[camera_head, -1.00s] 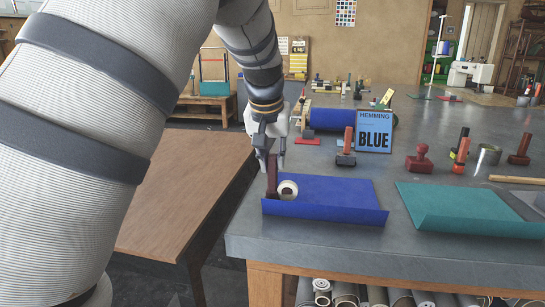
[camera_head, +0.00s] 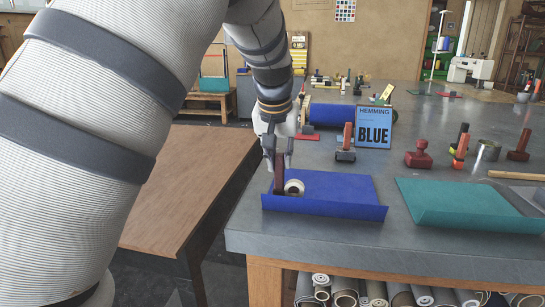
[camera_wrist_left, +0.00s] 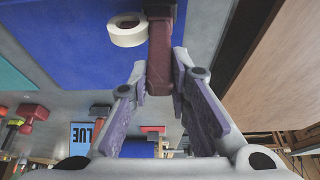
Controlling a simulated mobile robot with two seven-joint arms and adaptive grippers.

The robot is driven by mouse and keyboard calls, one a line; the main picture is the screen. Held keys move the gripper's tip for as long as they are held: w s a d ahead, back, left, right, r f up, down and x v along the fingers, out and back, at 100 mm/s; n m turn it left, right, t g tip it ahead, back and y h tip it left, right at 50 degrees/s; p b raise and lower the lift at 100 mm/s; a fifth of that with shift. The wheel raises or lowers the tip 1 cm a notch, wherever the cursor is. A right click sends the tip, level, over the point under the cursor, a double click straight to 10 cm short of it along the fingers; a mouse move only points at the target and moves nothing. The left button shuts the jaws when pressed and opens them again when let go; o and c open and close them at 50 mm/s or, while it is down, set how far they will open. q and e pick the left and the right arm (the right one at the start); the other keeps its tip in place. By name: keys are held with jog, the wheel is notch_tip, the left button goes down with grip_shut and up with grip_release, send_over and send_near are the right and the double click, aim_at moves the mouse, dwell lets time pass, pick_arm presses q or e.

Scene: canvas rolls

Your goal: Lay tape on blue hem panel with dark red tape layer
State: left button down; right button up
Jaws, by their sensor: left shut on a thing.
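The blue hem panel (camera_head: 345,188) lies flat on the grey table with its front edge turned up. A dark red tape tool (camera_head: 279,175) with a white tape roll (camera_head: 294,187) stands at the panel's left end, just behind the turned-up edge. My left gripper (camera_head: 277,153) is shut on the upper part of the dark red tool. The left wrist view shows the dark red tool (camera_wrist_left: 160,55) between the fingers, with the roll (camera_wrist_left: 127,30) beside it over the blue panel (camera_wrist_left: 80,50). Whether tape lies under the tool is hidden. My right gripper is not in view.
A blue HEMMING sign (camera_head: 374,127) and a red-handled tool (camera_head: 346,145) stand behind the panel. A teal panel (camera_head: 465,205) lies to the right, with a red stamp (camera_head: 418,155) behind it. A brown wooden table (camera_head: 180,190) is at left.

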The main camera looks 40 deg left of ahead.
pick_arm(q)
jog(key=shift+w+d+f, duration=0.1)
jog(key=shift+w+d, duration=0.2)
jog(key=shift+d, duration=0.4)
jog(key=shift+w+d, duration=0.4)
jog(key=shift+d, duration=0.2)
jog(key=shift+w+d, duration=0.4)
jog(key=shift+d, duration=0.2)
jog(key=d, duration=0.1)
jog(key=w+d, duration=0.1)
jog(key=shift+w+d+f, duration=0.1)
jog(key=shift+w+d, duration=0.15)
jog(key=shift+d, duration=0.05)
jog(key=shift+w+d, duration=0.1)
jog(key=shift+w+d, duration=0.35)
jog(key=shift+d, duration=0.25)
jog(key=shift+w+d, duration=0.35)
jog(key=shift+d, duration=0.3)
